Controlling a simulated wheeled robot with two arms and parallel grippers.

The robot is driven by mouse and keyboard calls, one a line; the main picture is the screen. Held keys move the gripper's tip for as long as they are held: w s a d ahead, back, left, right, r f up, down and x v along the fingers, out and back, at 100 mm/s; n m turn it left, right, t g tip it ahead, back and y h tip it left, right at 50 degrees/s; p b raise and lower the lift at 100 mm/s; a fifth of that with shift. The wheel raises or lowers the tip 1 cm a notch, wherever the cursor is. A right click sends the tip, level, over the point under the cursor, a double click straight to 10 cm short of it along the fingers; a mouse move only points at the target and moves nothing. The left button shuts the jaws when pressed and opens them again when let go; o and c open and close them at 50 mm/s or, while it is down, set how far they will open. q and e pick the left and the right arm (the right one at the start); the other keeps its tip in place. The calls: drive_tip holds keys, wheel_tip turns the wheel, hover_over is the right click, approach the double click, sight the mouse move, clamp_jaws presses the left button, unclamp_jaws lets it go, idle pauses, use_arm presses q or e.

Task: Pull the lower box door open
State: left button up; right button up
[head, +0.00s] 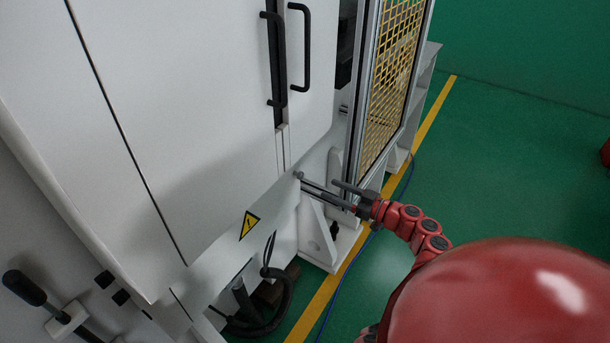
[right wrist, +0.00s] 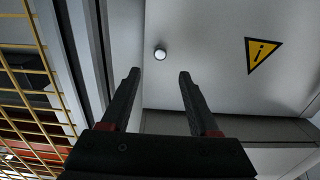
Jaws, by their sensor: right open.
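The lower box door (head: 262,215) is a white panel with a yellow warning triangle, low on the white machine. It also shows in the right wrist view (right wrist: 215,85), where it looks closed. A small round knob (right wrist: 160,53) sits on it, and shows in the head view (head: 298,175) near its upper right end. My right gripper (head: 318,184) is open and empty in front of this end. In the right wrist view its fingertips (right wrist: 158,73) straddle the line to the knob, which appears just beyond them. Contact cannot be seen. My left gripper is not in view.
A yellow mesh guard (head: 397,80) in a grey frame stands right of the machine, close to my right gripper. Tall white doors with black handles (head: 303,45) rise above. Black cables (head: 275,310) hang below. Green floor (head: 500,170) is open at right.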

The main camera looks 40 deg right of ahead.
sight(302, 176)
drive_tip(key=x, duration=1)
drive_tip(key=shift+w+a+r+p, duration=0.1)
drive_tip(key=shift+w+p, duration=0.05)
drive_tip(key=shift+p, duration=0.25)
clamp_jaws()
idle(0.7)
